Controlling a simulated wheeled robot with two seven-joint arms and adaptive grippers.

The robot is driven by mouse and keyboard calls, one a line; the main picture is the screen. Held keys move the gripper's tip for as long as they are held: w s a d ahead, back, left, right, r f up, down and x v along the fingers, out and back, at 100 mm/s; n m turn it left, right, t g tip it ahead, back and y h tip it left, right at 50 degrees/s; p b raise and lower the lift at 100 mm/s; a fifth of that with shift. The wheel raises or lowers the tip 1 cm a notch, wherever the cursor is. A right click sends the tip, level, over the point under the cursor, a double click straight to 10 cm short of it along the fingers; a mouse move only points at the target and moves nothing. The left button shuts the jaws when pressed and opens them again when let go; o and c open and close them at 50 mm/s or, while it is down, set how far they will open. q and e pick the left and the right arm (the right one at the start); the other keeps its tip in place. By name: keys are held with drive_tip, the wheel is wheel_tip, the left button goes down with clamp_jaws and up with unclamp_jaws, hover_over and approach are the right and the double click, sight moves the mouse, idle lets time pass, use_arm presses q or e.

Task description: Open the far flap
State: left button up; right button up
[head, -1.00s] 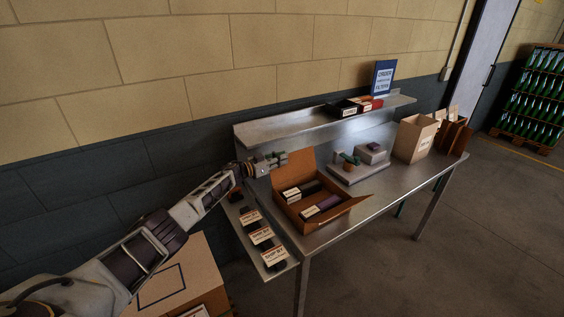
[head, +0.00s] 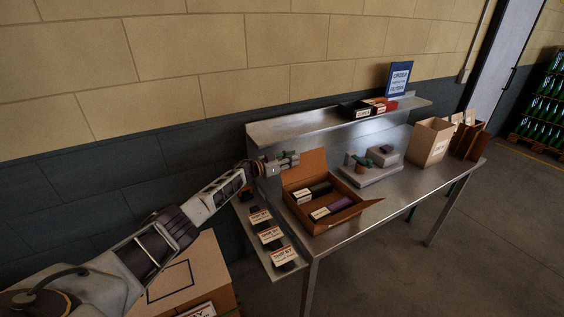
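An open brown cardboard box (head: 316,228) stands on the left part of the metal table. Its far flap (head: 309,168) stands up at the back of the box. Another flap (head: 371,203) sticks out at the right. Inside lie dark packs with pale labels, one of them purple (head: 340,205). My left gripper (head: 294,159) is at the upper left edge of the far flap, very close to it; I cannot tell whether they touch. Its fingers are too small to show whether they are open or shut. My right gripper is not in view.
A grey block with a small green item (head: 361,160) stands right of the box. Paper bags (head: 428,142) stand farther right. A raised shelf (head: 290,130) with boxes and a sign (head: 399,78) runs behind. A lower side shelf (head: 284,272) holds labelled packs. The table front is clear.

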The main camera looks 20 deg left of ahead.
use_arm(q)
drive_tip(key=shift+s+a, duration=0.1)
drive_tip(key=shift+s+a+f, duration=0.15)
drive_tip(key=shift+s+a, duration=0.25)
drive_tip(key=v, duration=1)
drive_tip(key=shift+a, duration=0.25)
drive_tip(key=shift+s, duration=0.15)
idle(0.4)
